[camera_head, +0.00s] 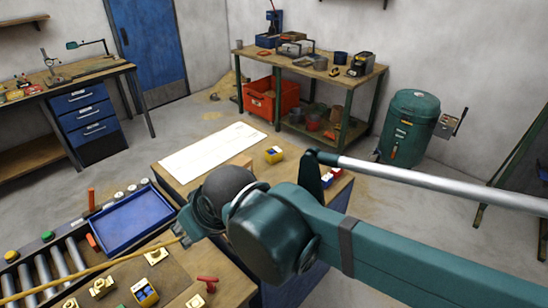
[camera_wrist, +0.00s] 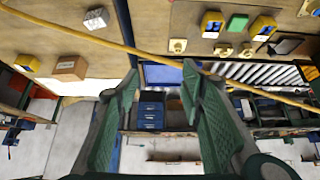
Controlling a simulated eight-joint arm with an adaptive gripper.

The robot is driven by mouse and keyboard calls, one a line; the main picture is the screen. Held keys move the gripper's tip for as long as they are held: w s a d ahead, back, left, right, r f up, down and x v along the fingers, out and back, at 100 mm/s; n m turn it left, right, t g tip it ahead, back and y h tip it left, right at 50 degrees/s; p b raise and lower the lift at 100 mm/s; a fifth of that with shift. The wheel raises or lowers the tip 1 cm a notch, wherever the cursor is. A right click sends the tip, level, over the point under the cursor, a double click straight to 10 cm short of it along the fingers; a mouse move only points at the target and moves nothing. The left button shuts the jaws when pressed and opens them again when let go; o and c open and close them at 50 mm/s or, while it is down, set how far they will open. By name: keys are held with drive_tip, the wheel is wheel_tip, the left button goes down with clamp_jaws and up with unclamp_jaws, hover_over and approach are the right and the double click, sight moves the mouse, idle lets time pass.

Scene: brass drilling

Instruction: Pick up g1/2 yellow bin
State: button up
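Small yellow bins stand on the wooden workbench. In the head view, one yellow bin (camera_head: 273,155) is near the bench's far side, and another yellow-and-blue bin (camera_head: 145,291) is at the front left. In the wrist view, two yellow bins (camera_wrist: 212,22) (camera_wrist: 262,28) are at the upper right, with a third (camera_wrist: 28,63) at the left. I cannot read a label telling which is g1/2. My gripper (camera_wrist: 158,85) has its two green fingers spread with nothing between them, apart from all the bins. In the head view my arm largely hides it.
A blue tray (camera_head: 132,218) lies at the roller conveyor (camera_head: 40,275). A yellow cable (camera_head: 95,268) crosses the front left. Brass parts (camera_head: 156,256), a red-handled item (camera_head: 207,283) and a wooden block (camera_head: 241,160) sit on the bench. A white sheet (camera_head: 210,150) covers its far left.

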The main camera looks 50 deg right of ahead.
drive_tip(key=o, duration=0.4)
drive_tip(key=shift+c, duration=0.2)
drive_tip(key=shift+w+d, duration=0.1)
drive_tip(key=w+d+m+g+h+b, duration=0.35)
drive_tip(key=w+d+m, duration=0.75)
drive_tip(key=w+d, duration=1.2)
drive_tip(key=w+d+f+m+g, duration=0.1)
drive_tip(key=d+f, duration=0.4)
drive_tip(key=d, duration=0.5)
drive_tip(key=w+d+f+m+g, duration=0.2)
drive_tip(key=d+f+m, duration=0.3)
drive_tip(key=d, duration=0.6)
drive_tip(key=w+d+f+m+g+b, duration=0.1)
drive_tip(key=d+f, duration=0.4)
drive_tip(key=d, duration=0.6)
drive_tip(key=shift+w+f+m+g+h, duration=0.4)
drive_tip(key=shift+w+m, duration=0.45)
drive_tip(key=shift+m, duration=0.35)
